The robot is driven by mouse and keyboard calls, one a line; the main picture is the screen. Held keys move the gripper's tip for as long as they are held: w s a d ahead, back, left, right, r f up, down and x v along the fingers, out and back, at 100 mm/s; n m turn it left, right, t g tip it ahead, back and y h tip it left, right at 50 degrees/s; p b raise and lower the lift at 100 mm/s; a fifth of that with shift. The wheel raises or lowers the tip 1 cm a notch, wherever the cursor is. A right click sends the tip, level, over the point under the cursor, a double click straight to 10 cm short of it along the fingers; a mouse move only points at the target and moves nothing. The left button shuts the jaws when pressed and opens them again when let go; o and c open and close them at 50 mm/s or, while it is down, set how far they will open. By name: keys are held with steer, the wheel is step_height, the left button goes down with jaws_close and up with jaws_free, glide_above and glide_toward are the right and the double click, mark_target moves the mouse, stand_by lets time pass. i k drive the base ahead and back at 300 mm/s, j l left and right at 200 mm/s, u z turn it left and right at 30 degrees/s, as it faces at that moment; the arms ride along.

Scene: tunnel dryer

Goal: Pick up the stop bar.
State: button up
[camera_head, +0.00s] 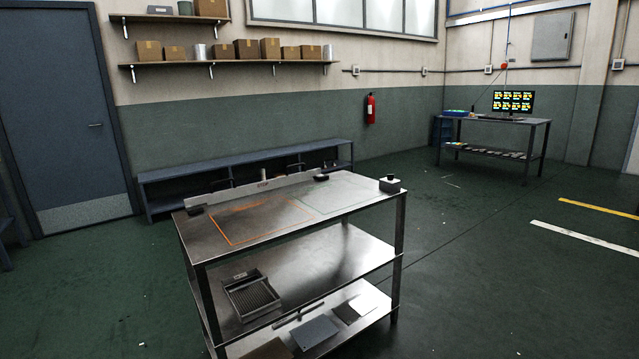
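A long, light grey bar (238,192) with small red lettering that seems to read STOP stands along the back edge of the steel table's top (276,240). A short pale post shows at its middle. A small dark block sits near each end of the bar. I take this bar for the stop bar; whether it is fixed to the table I cannot tell. My gripper is not in view, and nothing held shows.
The table top carries an orange outlined square, a pale outlined square and a small box (389,186) at its right corner. Lower shelves hold a slotted tray (252,297) and flat plates. A low blue bench (180,198) stands behind.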

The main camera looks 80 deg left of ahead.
mark_target(225, 194)
steer(key=u, duration=2.7)
steer(key=i+j+z, duration=0.1)
steer(key=z, duration=0.35)
steer(key=i+j+z, duration=0.1)
steer(key=z, duration=0.4)
steer(key=i+j+z, duration=0.2)
steer(key=j, duration=0.3)
steer(key=j+z, duration=0.25)
steer(key=j, duration=0.2)
steer(key=i+j+z, duration=0.2)
steer(key=j, duration=0.35)
steer(key=j+z, duration=0.3)
steer(key=j, duration=3.45)
steer(key=k, duration=0.05)
